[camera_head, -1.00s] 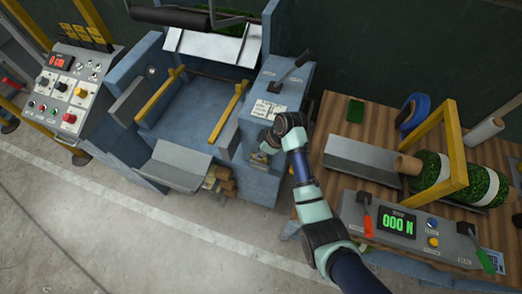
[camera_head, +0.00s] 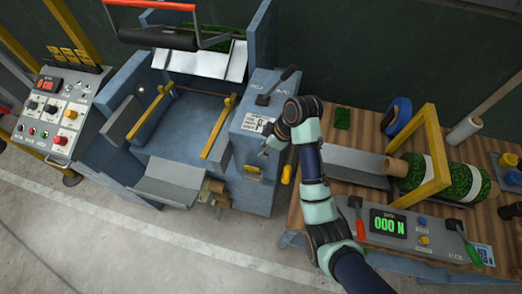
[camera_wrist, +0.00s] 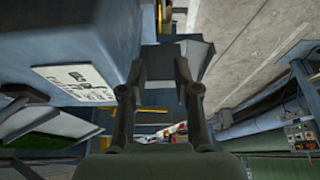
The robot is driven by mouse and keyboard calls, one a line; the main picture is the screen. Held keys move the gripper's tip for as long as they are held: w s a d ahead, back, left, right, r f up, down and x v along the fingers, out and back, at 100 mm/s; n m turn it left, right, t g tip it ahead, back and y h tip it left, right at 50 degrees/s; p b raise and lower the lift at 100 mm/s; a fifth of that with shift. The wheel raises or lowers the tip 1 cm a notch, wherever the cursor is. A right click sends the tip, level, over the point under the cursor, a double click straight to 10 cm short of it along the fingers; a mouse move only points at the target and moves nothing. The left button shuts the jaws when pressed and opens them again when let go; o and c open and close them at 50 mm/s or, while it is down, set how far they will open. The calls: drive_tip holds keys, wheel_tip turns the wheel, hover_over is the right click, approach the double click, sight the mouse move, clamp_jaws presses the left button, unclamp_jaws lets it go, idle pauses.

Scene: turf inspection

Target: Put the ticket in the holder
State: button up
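My gripper (camera_head: 268,146) is beside the front right part of the blue machine, just below a printed white card (camera_head: 257,124) on its top face. In the wrist view my two dark fingers (camera_wrist: 158,85) stand apart with a gap and nothing clearly held between them. The white card, with dark print, also shows left of the fingers in the wrist view (camera_wrist: 75,83). A small yellow fitting (camera_head: 252,170) is on the machine's front face, below my gripper; it may be the holder. I cannot tell surely which piece is the ticket. A white-and-blue card (camera_head: 484,254) lies at the far right.
A black lever (camera_head: 270,92) stands on the machine behind the card. A yellow handle (camera_head: 287,174) is right of my gripper. The wooden bench (camera_head: 345,150) holds turf rolls and a readout box (camera_head: 400,228). A control panel (camera_head: 55,110) stands at the left. The floor in front is clear.

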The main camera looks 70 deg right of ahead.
idle(0.3)
drive_tip(key=w+a+r+t+h, duration=0.1)
drive_tip(key=w+a+r, duration=0.1)
drive_tip(key=w+a, duration=0.45)
drive_tip(key=w+a+r+t, duration=0.2)
drive_tip(key=w+a+r, duration=0.15)
drive_tip(key=a, duration=0.55)
drive_tip(key=w+a+r+t+h, duration=0.1)
drive_tip(key=w+a, duration=0.4)
drive_tip(key=a, duration=0.3)
drive_tip(key=s+a+r+t+y, duration=0.1)
drive_tip(key=a+r+t, duration=0.1)
drive_tip(key=a+r, duration=0.5)
drive_tip(key=s+a+r+t+y, duration=0.1)
drive_tip(key=a+r+t, duration=0.1)
drive_tip(key=a, duration=0.8)
wheel_tip(320, 180, up, 19)
drive_tip(key=p, duration=1.9)
drive_tip(key=shift+r, duration=0.1)
